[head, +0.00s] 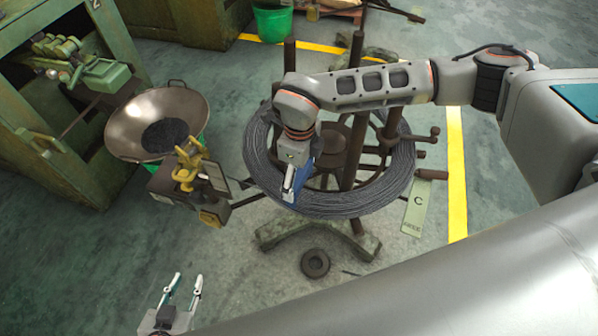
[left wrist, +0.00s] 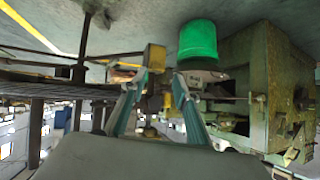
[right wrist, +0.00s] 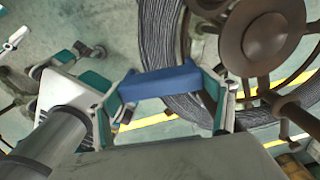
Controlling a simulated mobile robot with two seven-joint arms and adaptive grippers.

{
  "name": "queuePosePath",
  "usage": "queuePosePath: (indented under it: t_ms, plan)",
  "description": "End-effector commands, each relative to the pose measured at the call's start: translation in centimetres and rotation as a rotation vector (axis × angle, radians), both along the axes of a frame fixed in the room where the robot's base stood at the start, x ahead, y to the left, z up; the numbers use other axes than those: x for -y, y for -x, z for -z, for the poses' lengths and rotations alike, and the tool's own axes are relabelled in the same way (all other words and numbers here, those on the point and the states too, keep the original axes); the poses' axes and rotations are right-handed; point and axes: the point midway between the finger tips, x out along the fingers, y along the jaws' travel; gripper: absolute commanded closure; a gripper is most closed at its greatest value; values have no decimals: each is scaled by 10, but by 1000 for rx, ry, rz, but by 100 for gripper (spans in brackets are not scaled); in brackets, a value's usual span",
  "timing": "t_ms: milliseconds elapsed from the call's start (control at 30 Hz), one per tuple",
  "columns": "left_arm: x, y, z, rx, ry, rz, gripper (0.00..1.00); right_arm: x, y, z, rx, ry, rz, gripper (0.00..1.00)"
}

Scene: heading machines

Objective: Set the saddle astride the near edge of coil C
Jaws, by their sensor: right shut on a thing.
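The saddle is a blue block (head: 304,174) in the head view, and it also shows in the right wrist view (right wrist: 160,82). My right gripper (head: 290,190) is shut on it, with one finger at each end. Coil C (head: 350,204) is a thick ring of dark grey wire on a brown stand, with a green "C" tag (head: 418,206) at its right. The saddle is over the coil's near left part; in the right wrist view it overlaps the coil's rim (right wrist: 160,35). I cannot tell whether they touch. My left gripper (head: 183,290) is open and empty, low at the left.
A wide metal bowl (head: 125,128) holding dark material and a yellow-and-grey device (head: 190,172) stand left of the coil. A green machine (head: 40,150) fills the left side. A dark ring (head: 315,263) lies on the floor before the stand.

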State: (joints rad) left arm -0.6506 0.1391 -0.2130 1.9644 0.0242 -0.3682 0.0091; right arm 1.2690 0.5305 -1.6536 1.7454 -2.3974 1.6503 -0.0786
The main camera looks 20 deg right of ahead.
Motion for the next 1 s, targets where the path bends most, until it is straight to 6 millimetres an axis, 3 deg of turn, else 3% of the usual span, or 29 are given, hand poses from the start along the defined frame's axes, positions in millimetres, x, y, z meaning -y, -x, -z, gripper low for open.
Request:
queuePosePath:
  t_ms: [200,1000]
  plan:
    - [-1,2,11,-7,-4,2,70,0,0,16,-1,0,0,43]
    - [-5,-3,20,4,-24,3,70,-1,0,61,-1,-1,0,43]
